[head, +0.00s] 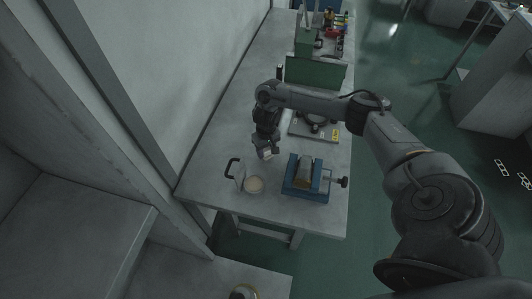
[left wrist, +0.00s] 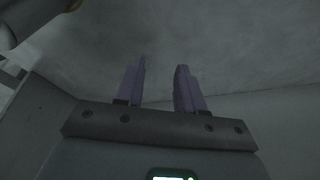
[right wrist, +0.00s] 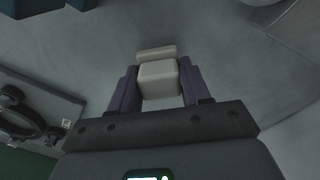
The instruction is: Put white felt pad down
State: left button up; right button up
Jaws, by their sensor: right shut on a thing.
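The white felt pad (right wrist: 159,79) is an off-white block between the two purple fingers of my right gripper (right wrist: 157,90). A flatter pale piece lies along its far edge in the right wrist view. In the head view my right gripper (head: 265,151) hangs over the workbench with the pad (head: 267,155) small at its tips. It is to the left of the blue vise and beyond the round pale disc. I cannot tell the pad's exact height above the bench. My left gripper (left wrist: 160,85) is open and empty, with its fingers apart before a plain grey surface.
A pale disc (head: 254,185) lies beside a block with a black handle (head: 232,165). A black device on a plate (head: 299,127) and a green panel (head: 315,72) stand farther back. Bench left of the gripper is clear.

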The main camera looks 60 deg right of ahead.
jog(key=shift+f, duration=0.7)
jog(key=o, duration=1)
jog(key=shift+f, duration=0.1)
